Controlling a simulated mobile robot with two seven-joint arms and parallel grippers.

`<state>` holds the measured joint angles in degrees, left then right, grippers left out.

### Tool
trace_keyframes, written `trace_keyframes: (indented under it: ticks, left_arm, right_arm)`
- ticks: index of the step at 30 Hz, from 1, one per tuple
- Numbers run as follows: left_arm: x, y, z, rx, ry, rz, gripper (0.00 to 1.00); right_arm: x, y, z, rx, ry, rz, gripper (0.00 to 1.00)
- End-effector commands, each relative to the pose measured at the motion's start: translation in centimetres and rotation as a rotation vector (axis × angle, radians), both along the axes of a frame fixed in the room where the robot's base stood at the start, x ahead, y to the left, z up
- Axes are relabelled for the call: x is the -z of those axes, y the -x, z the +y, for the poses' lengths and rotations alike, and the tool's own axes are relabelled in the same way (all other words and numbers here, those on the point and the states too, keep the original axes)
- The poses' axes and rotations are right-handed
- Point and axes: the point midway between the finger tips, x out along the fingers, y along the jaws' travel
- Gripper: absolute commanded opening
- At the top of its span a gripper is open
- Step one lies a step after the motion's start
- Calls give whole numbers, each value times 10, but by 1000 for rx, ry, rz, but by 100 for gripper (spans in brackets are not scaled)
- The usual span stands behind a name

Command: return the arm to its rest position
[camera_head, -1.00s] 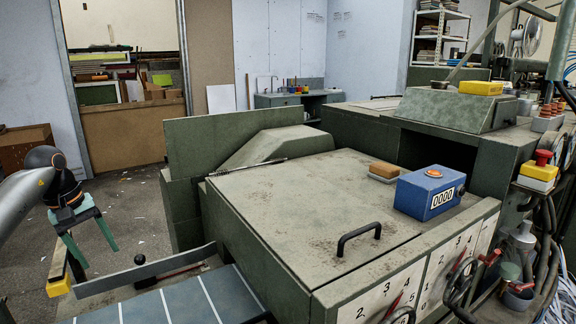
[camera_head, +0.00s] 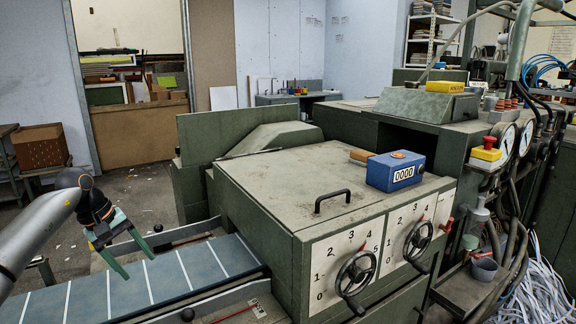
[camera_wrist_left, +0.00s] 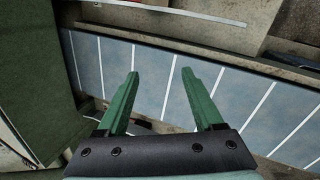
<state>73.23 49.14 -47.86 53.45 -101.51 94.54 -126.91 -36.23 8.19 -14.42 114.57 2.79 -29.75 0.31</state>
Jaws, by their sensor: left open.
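My left gripper (camera_head: 133,261) has two green fingers spread apart with nothing between them. In the head view it hangs at the left, in front of the machine and over the blue-grey feed belt with white lines (camera_head: 180,272). In the left wrist view the open fingers (camera_wrist_left: 155,80) point toward the belt (camera_wrist_left: 140,75), and the gap between them is empty. My left arm comes in from the left edge. The right gripper is in neither view.
The green machine (camera_head: 290,185) fills the middle, with a black handle (camera_head: 332,198), a blue counter box (camera_head: 395,171) and two handwheels (camera_head: 357,272). A brown carton (camera_head: 40,147) stands at the left. Open floor (camera_head: 140,195) lies behind the gripper.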

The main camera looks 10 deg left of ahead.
Motion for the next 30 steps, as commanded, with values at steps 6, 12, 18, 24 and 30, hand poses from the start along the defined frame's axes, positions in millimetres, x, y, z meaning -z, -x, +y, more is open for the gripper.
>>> trace_keyframes:
  ticks: [6,12,18,24,30]
  left_arm:
    - [48,-15,-127,-125,370,20,68]
    - [65,3,-251,-410,881,212,68]
    - [57,31,-321,-834,1386,594,68]
    - [61,55,-330,-1368,1807,1115,68]
    - [101,95,-302,1718,-1821,-1487,68]
  right_arm:
    - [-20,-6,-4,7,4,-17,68]
    - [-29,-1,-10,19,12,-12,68]
    - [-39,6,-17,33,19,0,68]
    - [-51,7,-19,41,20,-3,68]
    - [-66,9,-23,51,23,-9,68]
